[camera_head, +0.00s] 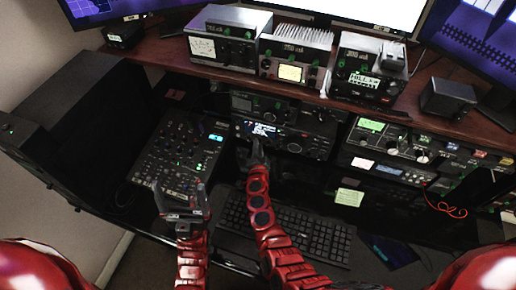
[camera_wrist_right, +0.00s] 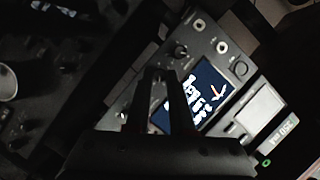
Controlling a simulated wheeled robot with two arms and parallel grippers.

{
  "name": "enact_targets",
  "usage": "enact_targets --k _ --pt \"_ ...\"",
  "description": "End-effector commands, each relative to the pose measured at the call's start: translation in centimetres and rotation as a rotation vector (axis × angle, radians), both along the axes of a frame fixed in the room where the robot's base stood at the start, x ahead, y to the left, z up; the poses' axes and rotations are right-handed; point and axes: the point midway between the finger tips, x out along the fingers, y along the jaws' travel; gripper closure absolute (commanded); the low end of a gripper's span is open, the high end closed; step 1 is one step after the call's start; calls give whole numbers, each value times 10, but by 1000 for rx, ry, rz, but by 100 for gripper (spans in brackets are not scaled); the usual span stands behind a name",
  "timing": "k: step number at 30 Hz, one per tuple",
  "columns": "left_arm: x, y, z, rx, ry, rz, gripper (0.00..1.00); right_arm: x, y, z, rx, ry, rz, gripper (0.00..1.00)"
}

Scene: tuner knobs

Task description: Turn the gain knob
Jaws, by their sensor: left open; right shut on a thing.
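The radio (camera_head: 300,143) with a lit blue display (camera_head: 265,130) sits on the shelf under the desk top. Its display shows large in the right wrist view (camera_wrist_right: 205,95), with knobs and sockets around it. My right gripper (camera_head: 253,150) is at the radio's front, just below the left part of the display. In the right wrist view its fingers (camera_wrist_right: 160,75) are closed on a small knob, mostly hidden between the tips. Labels are too small to tell whether this is the gain knob. My left gripper (camera_head: 180,205) is open and empty above the mixer's near edge.
A mixer console (camera_head: 165,150) with many small knobs lies left of the radio. A black keyboard (camera_head: 315,235) lies below my right forearm. Another radio stack (camera_head: 410,150) stands to the right. Several boxes line the wooden shelf (camera_head: 150,58) above, overhanging the radio.

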Motion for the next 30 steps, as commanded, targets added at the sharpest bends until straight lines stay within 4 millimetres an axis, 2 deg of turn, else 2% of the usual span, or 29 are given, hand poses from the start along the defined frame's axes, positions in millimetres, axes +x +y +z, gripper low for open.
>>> enact_targets --k 1,6,18,23,30 --pt "0 0 0 0 0 0 3 0 1 0 0 0 2 77" --pt "0 0 0 0 0 0 3 0 0 0 0 1 1 49" --pt "0 0 2 0 0 0 3 -6 0 2 1 1 1 49" --pt "0 0 7 0 0 0 3 -28 -1 6 2 3 -3 49" --pt "0 0 8 0 0 0 3 -73 -1 14 4 4 -2 49"
